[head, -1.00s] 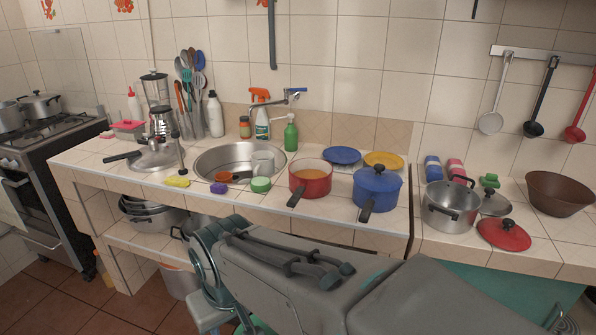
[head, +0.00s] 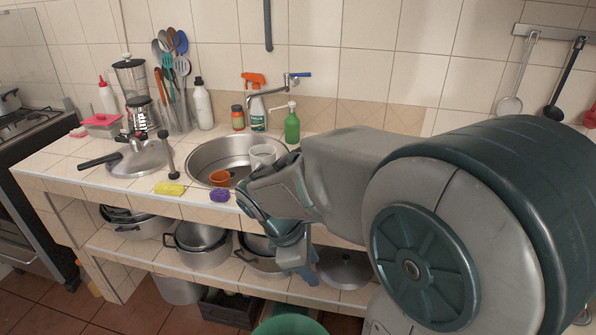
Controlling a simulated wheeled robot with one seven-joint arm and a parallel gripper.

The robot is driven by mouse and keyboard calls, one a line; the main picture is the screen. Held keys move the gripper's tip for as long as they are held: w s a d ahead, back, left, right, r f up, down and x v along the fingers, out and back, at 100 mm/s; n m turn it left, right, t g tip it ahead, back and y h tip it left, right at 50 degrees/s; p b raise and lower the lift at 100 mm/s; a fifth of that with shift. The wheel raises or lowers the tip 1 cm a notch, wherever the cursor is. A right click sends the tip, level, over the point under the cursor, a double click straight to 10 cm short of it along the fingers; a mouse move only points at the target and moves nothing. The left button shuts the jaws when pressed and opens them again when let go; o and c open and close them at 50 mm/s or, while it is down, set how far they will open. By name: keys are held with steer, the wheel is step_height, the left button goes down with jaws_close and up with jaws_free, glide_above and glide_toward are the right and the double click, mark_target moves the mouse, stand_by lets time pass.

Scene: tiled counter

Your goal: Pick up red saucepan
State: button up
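The red saucepan is not visible in the head view now; my raised arm covers the counter to the right of the sink, where it stood a second ago. My gripper (head: 292,258) is in front of the counter's front edge, below and to the right of the sink, pointing downward. Its fingers are seen from behind and partly covered by my wrist, so I cannot tell whether they are open or shut. No object is visible in it.
The sink (head: 207,162) holds a white mug (head: 262,156) and an orange cup (head: 220,178). A yellow sponge (head: 170,188) and a purple scrubber (head: 219,195) lie at the front edge. Steel pots (head: 197,245) sit on the shelf below. A green bin (head: 290,326) stands on the floor.

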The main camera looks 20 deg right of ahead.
steer(key=w+a+n+t+h, duration=0.2)
steer(key=w+n+t+h, duration=0.3)
steer(key=w+n+h, duration=1.25)
steer(key=w+d+n+y, duration=0.1)
steer(key=d+n, duration=0.2)
steer(key=d, duration=0.1)
steer(key=w+d+f+n+y, duration=0.1)
steer(key=d+n+y, duration=0.1)
steer(key=d+n, duration=0.1)
steer(key=w+d+f+n+y, duration=0.1)
steer(key=w+d+n+y, duration=0.1)
steer(key=d, duration=0.4)
steer(key=shift+n+y+p, duration=0.25)
steer(key=shift+n+p, duration=0.05)
steer(key=shift+n, duration=0.35)
steer(key=shift+a, duration=0.1)
jaws_close()
steer(key=shift+w+r, duration=0.1)
